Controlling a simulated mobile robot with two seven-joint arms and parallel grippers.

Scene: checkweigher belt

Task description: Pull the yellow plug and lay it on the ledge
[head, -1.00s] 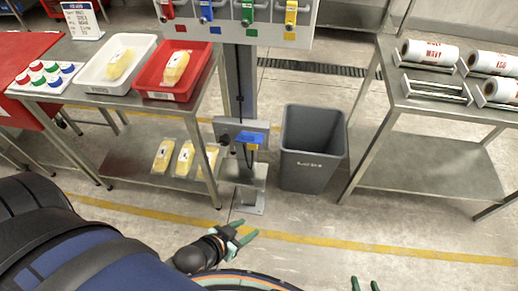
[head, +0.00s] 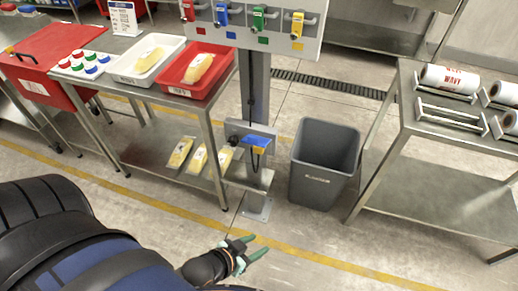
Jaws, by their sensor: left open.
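A small yellow piece (head: 257,151), possibly the yellow plug, shows under a blue patch (head: 256,141) on a grey box low on the grey post; it is too small to be sure. A dark cable runs down the post to this box. Another yellow part (head: 297,24) hangs at the right end of the upper panel. Which surface is the ledge I cannot tell. My left gripper (head: 259,246) is open and empty, with green fingers, in front of the post over the floor and apart from the box. My right gripper is out of view.
A grey bin (head: 325,164) stands right of the post. A steel table (head: 135,94) at left bears a white tray (head: 118,66) and a red tray (head: 170,83), with yellow packs on its lower shelf. A roll stand (head: 410,121) is at right. The floor in front is clear.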

